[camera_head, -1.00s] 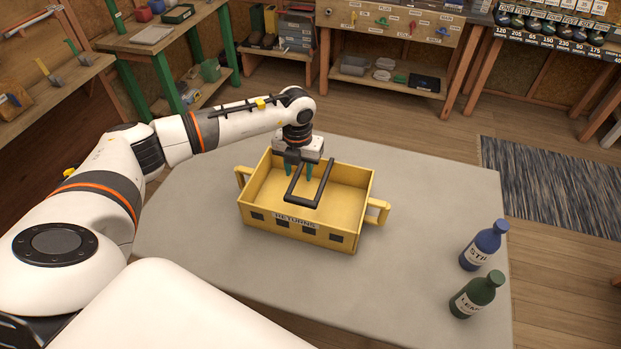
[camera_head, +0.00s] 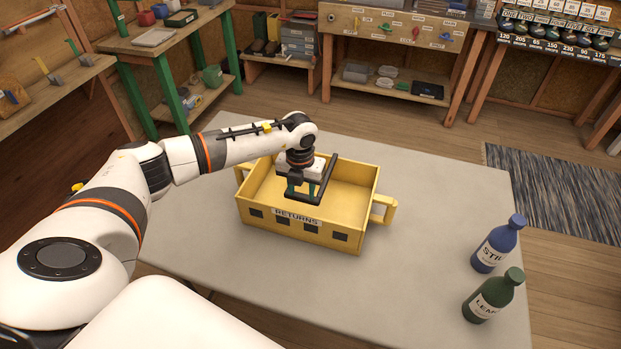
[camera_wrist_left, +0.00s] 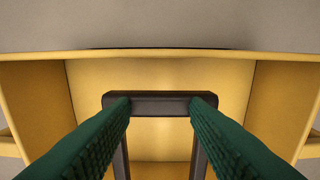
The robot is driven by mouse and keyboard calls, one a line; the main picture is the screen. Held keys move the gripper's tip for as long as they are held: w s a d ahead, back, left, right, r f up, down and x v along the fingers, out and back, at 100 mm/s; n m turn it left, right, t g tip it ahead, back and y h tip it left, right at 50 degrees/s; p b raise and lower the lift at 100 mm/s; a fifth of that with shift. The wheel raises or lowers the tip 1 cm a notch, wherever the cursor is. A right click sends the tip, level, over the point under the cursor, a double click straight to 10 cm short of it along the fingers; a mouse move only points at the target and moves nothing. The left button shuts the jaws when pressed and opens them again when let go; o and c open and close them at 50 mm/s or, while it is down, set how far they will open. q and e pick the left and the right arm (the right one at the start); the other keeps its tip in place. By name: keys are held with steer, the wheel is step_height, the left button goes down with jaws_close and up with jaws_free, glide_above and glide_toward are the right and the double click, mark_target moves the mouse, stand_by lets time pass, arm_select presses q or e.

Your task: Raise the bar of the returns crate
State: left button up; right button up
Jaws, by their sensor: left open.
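The yellow returns crate (camera_head: 257,224) stands on the grey table, its RETURNS label on the near wall. Its black U-shaped bar (camera_head: 330,176) shows over the crate's opening, with the crosspiece toward the near wall; my gripper hides part of it. My left gripper (camera_head: 302,189) is open, pointing down over the bar. In the left wrist view, the green fingertips (camera_wrist_left: 160,104) overlap the two ends of the bar's crosspiece (camera_wrist_left: 160,98). I cannot tell whether they touch it. The crate's inside looks empty where visible. My right gripper is out of view.
A blue bottle (camera_head: 497,246) and a green bottle (camera_head: 492,297) stand at the right of the table (camera_head: 420,260). The table is clear between the bottles and the crate. Shelves and benches (camera_head: 390,45) line the back, away from the table.

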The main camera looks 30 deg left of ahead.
arm_select(q)
steer(key=shift+s+d+f, duration=0.25)
steer(key=shift+s+f, duration=0.2)
steer(key=shift+f, duration=0.3)
steer(key=c, duration=0.4)
steer(key=shift+w+r+g, duration=0.1)
steer(key=shift+r+g, duration=0.2)
steer(key=shift+c, duration=0.8)
steer(key=shift+w+a+r, duration=0.1)
steer(key=shift+w+r, duration=0.05)
steer(key=shift+r, duration=0.05)
jaws_close()
steer(key=shift+w+r+g+p, duration=0.3)
steer(key=shift+r+g+p, duration=0.05)
steer(key=shift+g+p, duration=0.05)
steer(key=o, duration=0.7)
jaws_free()
steer(key=shift+w+a+r, duration=0.1)
steer(key=shift+w, duration=0.1)
steer(key=o, duration=1.1)
steer(key=shift+a, duration=0.1)
steer(key=shift+o, duration=0.2)
steer(key=shift+r, duration=0.1)
